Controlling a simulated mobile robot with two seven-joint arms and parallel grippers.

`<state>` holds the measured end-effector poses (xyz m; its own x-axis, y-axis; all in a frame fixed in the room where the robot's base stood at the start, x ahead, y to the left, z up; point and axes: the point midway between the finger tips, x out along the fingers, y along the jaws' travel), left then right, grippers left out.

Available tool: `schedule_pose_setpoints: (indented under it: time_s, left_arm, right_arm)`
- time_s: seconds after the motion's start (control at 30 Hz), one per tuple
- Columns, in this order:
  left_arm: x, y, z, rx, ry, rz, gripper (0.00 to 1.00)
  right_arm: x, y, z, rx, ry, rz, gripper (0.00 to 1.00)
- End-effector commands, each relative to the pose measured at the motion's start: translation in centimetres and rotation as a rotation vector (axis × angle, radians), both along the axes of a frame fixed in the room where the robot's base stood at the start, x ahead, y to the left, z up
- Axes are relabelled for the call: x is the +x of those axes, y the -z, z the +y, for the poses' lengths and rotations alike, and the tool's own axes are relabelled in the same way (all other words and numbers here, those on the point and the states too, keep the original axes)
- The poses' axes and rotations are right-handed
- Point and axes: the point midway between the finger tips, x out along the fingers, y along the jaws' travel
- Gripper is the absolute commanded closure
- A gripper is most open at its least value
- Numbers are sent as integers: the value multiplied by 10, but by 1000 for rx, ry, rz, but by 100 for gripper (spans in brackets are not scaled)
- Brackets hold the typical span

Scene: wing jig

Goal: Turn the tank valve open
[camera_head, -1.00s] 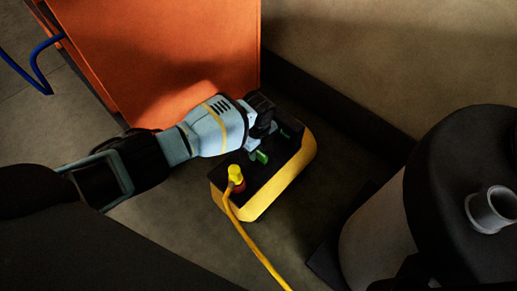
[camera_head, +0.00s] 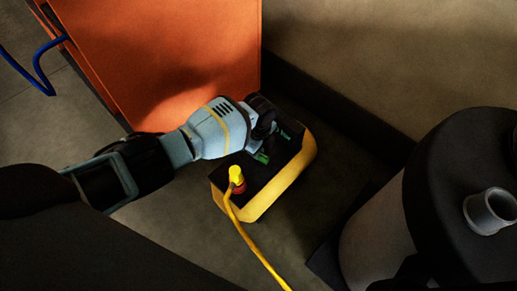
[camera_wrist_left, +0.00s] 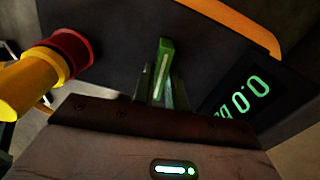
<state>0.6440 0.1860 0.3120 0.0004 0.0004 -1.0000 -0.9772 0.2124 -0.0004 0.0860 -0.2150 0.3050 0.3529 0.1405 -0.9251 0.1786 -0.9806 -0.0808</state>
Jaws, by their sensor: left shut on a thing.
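The tank (camera_head: 292,172) is a low yellow unit with a dark top, standing on the floor in the head view. Its green valve handle (camera_head: 262,157) shows at my left gripper (camera_head: 259,149). In the left wrist view the green handle (camera_wrist_left: 164,62) stands up from the dark top, between the fingertips of my left gripper (camera_wrist_left: 160,84), which is shut on it. The lower part of the handle is hidden by the fingers. My right gripper is not in view.
A yellow hose with a yellow-and-red connector (camera_head: 237,178) joins the tank top near the gripper. A green-lit display (camera_wrist_left: 242,98) sits beside the handle. An orange panel (camera_head: 170,60) stands behind the arm, and a dark-topped drum (camera_head: 462,190) stands at right.

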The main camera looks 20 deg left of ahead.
Motion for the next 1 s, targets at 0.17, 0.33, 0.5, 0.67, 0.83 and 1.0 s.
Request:
schedule_pose_setpoints:
  time_s: [0.17, 0.33, 0.5, 0.67, 0.83, 1.0]
  left_arm:
    - [-1, -1, -1, -2, -148, 1, 100]
    - [-1, 0, -1, -2, -309, 1, 100]
    - [-1, 0, -1, -2, -471, 1, 100]
    - [-1, 0, -2, -3, -622, 1, 100]
    - [-1, 0, -1, -2, -783, 2, 100]
    - [-1, 0, -1, -3, -945, 2, 100]
  right_arm:
    - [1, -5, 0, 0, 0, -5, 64]
    - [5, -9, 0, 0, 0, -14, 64]
    - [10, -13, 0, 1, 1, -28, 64]
    - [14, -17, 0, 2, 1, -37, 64]
    - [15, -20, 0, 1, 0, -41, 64]
    - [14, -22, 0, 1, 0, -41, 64]
